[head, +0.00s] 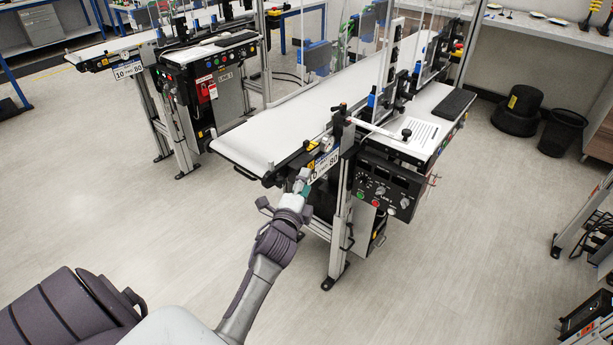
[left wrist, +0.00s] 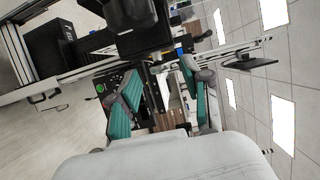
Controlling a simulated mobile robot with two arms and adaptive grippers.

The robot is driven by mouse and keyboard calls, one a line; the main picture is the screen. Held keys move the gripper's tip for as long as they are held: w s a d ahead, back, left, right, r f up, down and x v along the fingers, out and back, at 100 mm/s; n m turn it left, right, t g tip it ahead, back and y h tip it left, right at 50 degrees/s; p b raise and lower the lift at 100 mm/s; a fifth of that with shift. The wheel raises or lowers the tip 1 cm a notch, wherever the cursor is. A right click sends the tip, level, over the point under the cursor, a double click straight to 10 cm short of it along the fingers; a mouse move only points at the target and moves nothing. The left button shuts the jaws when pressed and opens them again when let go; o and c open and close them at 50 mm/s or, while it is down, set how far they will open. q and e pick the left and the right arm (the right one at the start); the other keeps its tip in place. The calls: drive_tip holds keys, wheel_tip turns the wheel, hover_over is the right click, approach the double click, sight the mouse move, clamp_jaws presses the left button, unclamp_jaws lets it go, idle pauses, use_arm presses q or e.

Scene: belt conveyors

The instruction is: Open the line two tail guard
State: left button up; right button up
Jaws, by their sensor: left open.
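The line two conveyor (head: 300,118) runs from the middle of the head view to the upper right, with its near end toward me. A clear upright panel (head: 385,62) stands over its belt. A pale bar with a black knob (head: 406,133) sticks out at its near right side. I cannot tell which part is the tail guard. My right gripper is not in view.
A control box (head: 388,186) with knobs and buttons hangs right of the gripper. Line one's conveyor (head: 120,45) stands at the upper left. The floor in front is clear.

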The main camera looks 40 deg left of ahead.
use_arm(q)
drive_tip(key=shift+x, duration=1.05)
clamp_jaws()
